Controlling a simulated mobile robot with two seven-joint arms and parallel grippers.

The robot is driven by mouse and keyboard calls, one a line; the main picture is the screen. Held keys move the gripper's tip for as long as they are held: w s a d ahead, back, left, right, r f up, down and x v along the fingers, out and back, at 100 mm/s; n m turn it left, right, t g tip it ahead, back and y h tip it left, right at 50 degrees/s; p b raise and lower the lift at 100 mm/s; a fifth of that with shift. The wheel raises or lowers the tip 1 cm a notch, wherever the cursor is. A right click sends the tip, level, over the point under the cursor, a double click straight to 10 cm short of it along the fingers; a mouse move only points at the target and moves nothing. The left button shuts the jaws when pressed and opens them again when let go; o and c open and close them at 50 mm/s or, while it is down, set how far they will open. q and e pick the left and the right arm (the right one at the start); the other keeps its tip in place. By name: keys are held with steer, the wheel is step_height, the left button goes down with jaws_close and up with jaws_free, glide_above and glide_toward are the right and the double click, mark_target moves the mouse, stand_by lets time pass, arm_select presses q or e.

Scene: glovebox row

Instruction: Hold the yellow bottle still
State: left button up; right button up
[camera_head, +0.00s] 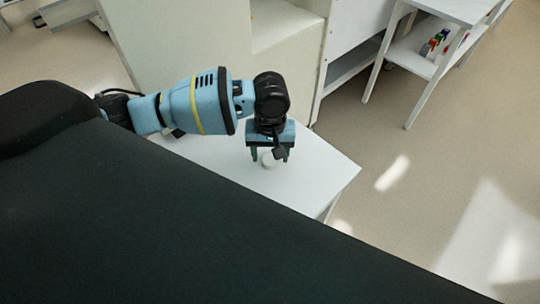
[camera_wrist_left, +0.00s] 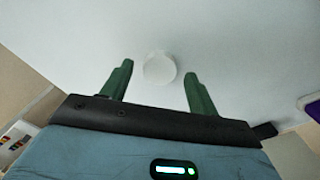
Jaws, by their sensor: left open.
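My left gripper (camera_head: 270,157) is open over the white table, pointing down. Its two dark green fingers stand apart on either side of a small, round, whitish thing (camera_head: 268,161). In the left wrist view this thing (camera_wrist_left: 159,68) is a pale disc between the fingertips, with a gap to each finger. It may be the bottle seen from above, but no yellow shows on it, and I cannot tell its height. My right gripper is not in view.
The white table top (camera_head: 320,172) is mostly bare around the gripper, with its corner to the right. A purple-edged thing (camera_wrist_left: 307,104) shows at the right of the wrist view. A white shelf unit (camera_head: 425,65) with small coloured items stands at back right.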

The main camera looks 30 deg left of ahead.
mark_target(271, 160)
arm_select(q)
step_height(271, 160, up, 11)
steer(key=p, duration=0.1)
steer(key=shift+f, duration=0.2)
